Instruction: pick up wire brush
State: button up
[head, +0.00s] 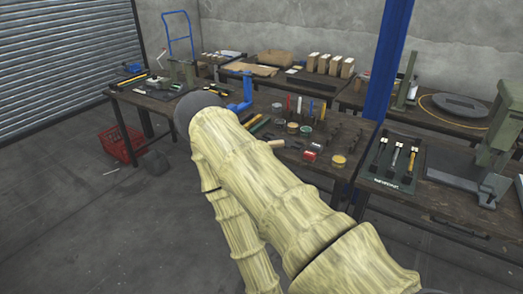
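I cannot pick out the wire brush for certain. A small tan, handle-like item (276,144) lies near the front edge of the middle bench (340,172), partly hidden by my arm, and may be part of it. Long thin items with yellow and green colouring (258,124) lie to its left, also close behind my arm. My pale, ridged arm reaches up from the bottom right and covers the bench's front left part. My gripper is not visible, so its hold cannot be seen.
The middle bench also holds a red item (311,156), a yellow round tin (339,160) and several upright tools. A blue post (388,60) rises behind it. A green press (490,150) stands at right. A red crate (117,146) sits on the floor at left; floor in front is open.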

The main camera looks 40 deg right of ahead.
aim_at(276, 145)
jog(key=u, duration=0.35)
jog(key=i, duration=1.05)
jog(key=z, duration=0.35)
jog(key=i, duration=0.85)
jog(key=z, duration=0.8)
